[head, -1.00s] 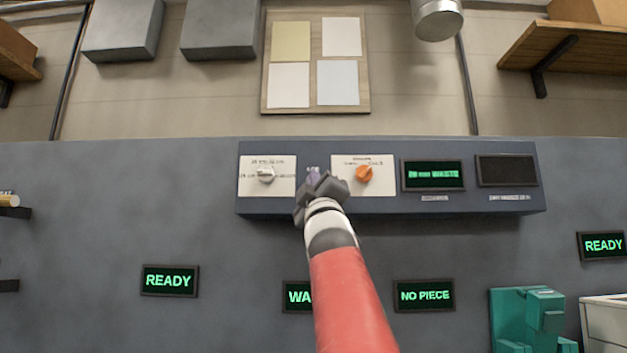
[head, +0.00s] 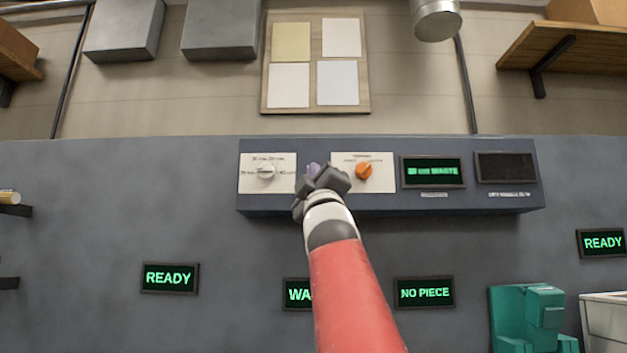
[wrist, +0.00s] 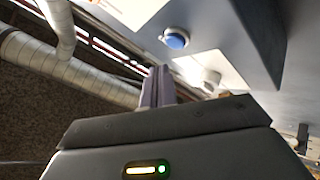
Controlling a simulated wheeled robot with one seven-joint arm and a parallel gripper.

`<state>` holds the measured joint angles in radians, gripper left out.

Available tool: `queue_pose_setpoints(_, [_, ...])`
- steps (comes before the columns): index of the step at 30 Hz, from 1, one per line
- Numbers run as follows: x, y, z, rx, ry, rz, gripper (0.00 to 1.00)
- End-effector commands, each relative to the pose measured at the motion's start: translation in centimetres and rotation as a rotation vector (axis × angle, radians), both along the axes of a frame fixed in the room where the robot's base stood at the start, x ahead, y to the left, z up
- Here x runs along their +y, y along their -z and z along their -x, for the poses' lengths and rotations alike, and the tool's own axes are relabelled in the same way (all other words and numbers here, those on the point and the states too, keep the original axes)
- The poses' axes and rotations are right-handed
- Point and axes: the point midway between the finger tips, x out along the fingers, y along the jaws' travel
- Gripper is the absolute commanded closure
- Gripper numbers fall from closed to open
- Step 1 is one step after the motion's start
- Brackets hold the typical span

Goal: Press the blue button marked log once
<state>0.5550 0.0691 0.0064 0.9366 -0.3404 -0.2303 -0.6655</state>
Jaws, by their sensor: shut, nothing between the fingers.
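The blue button (wrist: 176,39) shows in the wrist view as a round blue cap in a pale ring, set on the face of the control panel (head: 300,206). In the wrist view my gripper's fingers (wrist: 157,84) are shut and empty. Their tips lie below the button in the picture, with a visible gap. I cannot read the button's marking.
A white knob (head: 265,172) is left of my gripper and an orange knob (head: 364,171) is close to its right. A lit green display (head: 433,172) and a dark display (head: 506,170) fill the panel's right part.

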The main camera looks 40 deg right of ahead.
Motion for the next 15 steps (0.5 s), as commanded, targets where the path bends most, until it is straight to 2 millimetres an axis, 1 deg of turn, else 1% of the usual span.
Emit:
queue_pose_setpoints(3, [0.8,0.2,1.1,-0.002,-0.001,0.000,1.00])
queue_pose_setpoints(9, [1.8,0.2,2.5,-0.001,0.000,-0.001,1.00])
queue_pose_setpoints(15, [2.1,0.1,2.8,0.001,0.000,-0.001,1.00])
